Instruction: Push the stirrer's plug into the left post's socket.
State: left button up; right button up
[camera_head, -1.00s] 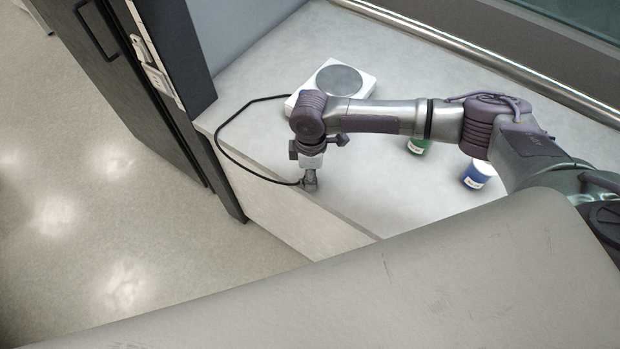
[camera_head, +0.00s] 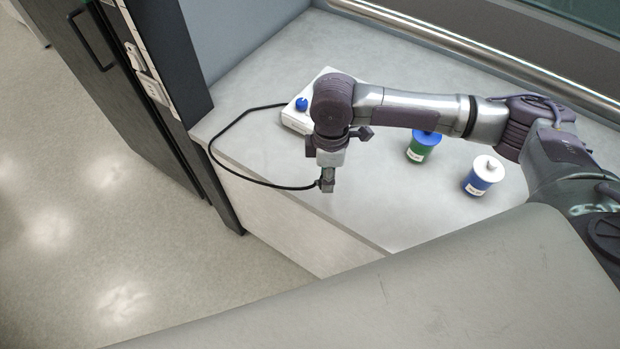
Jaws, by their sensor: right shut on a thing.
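My right gripper (camera_head: 327,184) is shut on the plug at the end of the stirrer's black cable, above the bench's front edge. The fingers mostly hide the plug. The cable (camera_head: 222,139) loops left from the gripper and back to the stirrer. The white stirrer (camera_head: 296,116) with a blue knob (camera_head: 301,104) stands on the bench, largely hidden behind my right arm. The dark left post (camera_head: 177,50) stands at the bench's left end. Its white socket (camera_head: 153,88) is on its left-hand face, well apart from the gripper. My left gripper is out of view.
A green bottle with a blue cap (camera_head: 422,148) and a blue bottle with a white cap (camera_head: 483,176) stand on the bench (camera_head: 390,205) at right. A dark cabinet (camera_head: 120,110) stands beyond the post. The floor at left is clear.

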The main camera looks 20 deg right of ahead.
jog(key=s+d+r, duration=0.4)
jog(key=s+d, duration=0.1)
jog(key=shift+b, duration=0.45)
